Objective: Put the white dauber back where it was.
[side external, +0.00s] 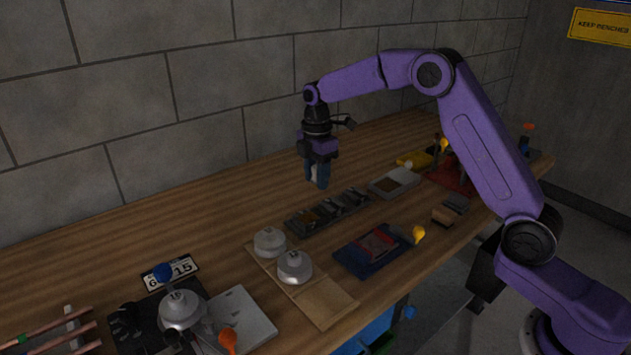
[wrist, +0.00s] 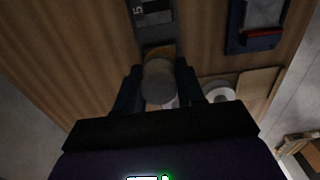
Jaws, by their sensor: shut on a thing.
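My gripper (side external: 318,180) is raised above the bench, behind the dark compartment tray, with its fingers pointing down. In the wrist view its fingers (wrist: 158,92) are closed on the sides of a pale, rounded thing, seemingly the white dauber (wrist: 158,80). Its lower part is hidden. In the side view only a small whitish patch shows between the fingers. The dark compartment tray (side external: 328,213) holds several small items; part of it shows beyond the held thing in the wrist view (wrist: 153,18).
Two silver lidded tins (side external: 294,267) stand on a wooden board (side external: 325,303). A navy tray (side external: 362,259) with a red piece lies nearby, and a pale tray (side external: 393,183) lies farther right. A blue-knobbed tin (side external: 181,311) stands front left. The bench along the wall is clear.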

